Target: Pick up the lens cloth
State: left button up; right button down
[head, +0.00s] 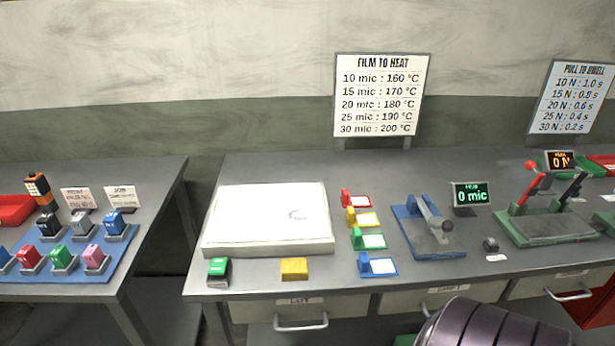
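I cannot pick out the lens cloth for certain. A small yellow folded-looking piece (294,268) lies at the front edge of the middle bench, just in front of a large white slab (268,218); it could be the cloth, but it is too small to tell. A small green and dark box (218,270) stands to its left. Neither gripper shows in the head view. Only a dark rounded part of my own arm shows at the bottom right.
Red, yellow, green and blue card holders (376,267) stand in a column right of the slab. A blue press (428,228) and a green press (545,226) stand further right. A left bench carries a blue mat (100,272) with several coloured blocks. Drawers (300,312) are below.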

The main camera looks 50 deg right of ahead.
aim_at(291, 269)
jog(key=z, duration=1.35)
